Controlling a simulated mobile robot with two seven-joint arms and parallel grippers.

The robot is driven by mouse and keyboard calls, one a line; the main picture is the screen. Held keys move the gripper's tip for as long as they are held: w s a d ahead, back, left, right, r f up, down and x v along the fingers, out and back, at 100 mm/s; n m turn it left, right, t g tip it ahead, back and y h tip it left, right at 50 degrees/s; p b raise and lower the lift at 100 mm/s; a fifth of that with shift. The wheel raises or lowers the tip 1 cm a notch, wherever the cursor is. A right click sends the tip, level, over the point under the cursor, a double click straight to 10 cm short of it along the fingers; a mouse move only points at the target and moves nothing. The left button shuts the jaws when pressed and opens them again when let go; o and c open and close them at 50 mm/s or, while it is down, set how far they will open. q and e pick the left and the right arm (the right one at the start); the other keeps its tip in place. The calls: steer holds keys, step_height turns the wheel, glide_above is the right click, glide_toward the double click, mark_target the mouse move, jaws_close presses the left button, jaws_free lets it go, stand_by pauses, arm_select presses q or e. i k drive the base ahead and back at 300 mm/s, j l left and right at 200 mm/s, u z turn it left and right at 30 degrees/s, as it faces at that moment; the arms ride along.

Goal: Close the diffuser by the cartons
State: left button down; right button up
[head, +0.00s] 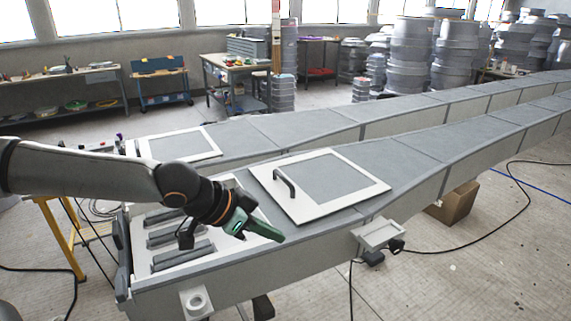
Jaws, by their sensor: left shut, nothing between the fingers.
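On the near long grey mould (405,155) lies a white-framed square panel with a grey middle (335,178) and a dark bar handle (284,181) at its left side. To its left is a white-framed part with several dark grey slats (182,257), partly hidden by my left arm. I cannot tell for certain which of these is the diffuser. A brown carton (455,203) stands on the floor beside the near mould's right side. My left gripper (275,236), with green fingers, is shut and empty, in front of the panel's near left corner. My right gripper is out of view.
A second long mould (290,127) with a similar white-framed panel (180,145) runs behind. A white bracket (378,233) sticks out from the near mould's side. Dark cables lie on the floor (480,270). Workbenches and stacked grey moulds (408,55) stand at the back.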

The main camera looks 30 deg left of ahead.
mark_target(309, 187)
steer(key=i+j, duration=0.9)
steer(key=i, duration=0.05)
